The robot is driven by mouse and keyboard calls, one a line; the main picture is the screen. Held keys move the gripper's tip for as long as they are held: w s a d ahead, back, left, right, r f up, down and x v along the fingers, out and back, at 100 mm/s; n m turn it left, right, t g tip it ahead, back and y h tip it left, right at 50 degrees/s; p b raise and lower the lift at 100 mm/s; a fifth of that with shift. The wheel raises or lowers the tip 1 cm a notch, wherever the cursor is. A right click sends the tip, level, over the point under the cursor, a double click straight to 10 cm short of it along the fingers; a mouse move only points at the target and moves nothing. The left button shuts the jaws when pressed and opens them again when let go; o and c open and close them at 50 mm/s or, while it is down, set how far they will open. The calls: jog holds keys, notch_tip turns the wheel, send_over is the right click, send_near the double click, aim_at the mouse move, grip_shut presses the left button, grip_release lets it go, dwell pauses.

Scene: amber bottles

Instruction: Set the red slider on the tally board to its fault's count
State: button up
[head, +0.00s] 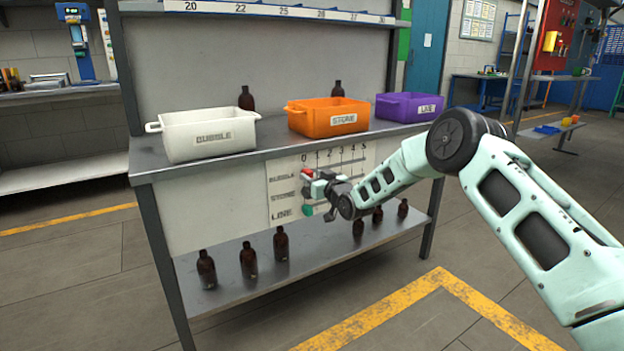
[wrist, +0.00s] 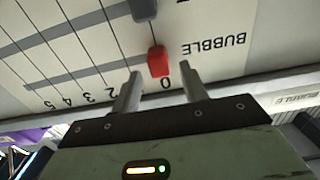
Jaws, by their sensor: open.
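The tally board (head: 280,208) is on the bench front, with rows BUBBLE, STONE and LINE and columns 0 to 5. The red slider (head: 308,173) is at 0 on the BUBBLE row; it also shows in the wrist view (wrist: 157,62), where the board appears upside down. My gripper (wrist: 160,77) is open, with its fingers to either side of the red slider. I cannot tell if they touch it. A grey slider (wrist: 144,9) is on the adjoining row. A green slider (head: 307,210) is at 0 on the LINE row. My gripper hides part of the board in the head view.
A white BUBBLE bin (head: 208,145), an orange STONE bin (head: 318,125) and a purple LINE bin (head: 400,109) stand on the bench. Amber bottles (head: 246,98) (head: 338,89) show behind the bins. Several more bottles (head: 281,244) stand on the lower shelf (head: 300,270).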

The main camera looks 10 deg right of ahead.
jog(key=shift+w+a, duration=0.15)
jog(key=shift+w, duration=0.4)
grip_shut()
jog(key=b, duration=0.2)
send_near(329, 164)
jog(key=x, duration=0.5)
jog(key=shift+w+f, duration=0.1)
grip_release()
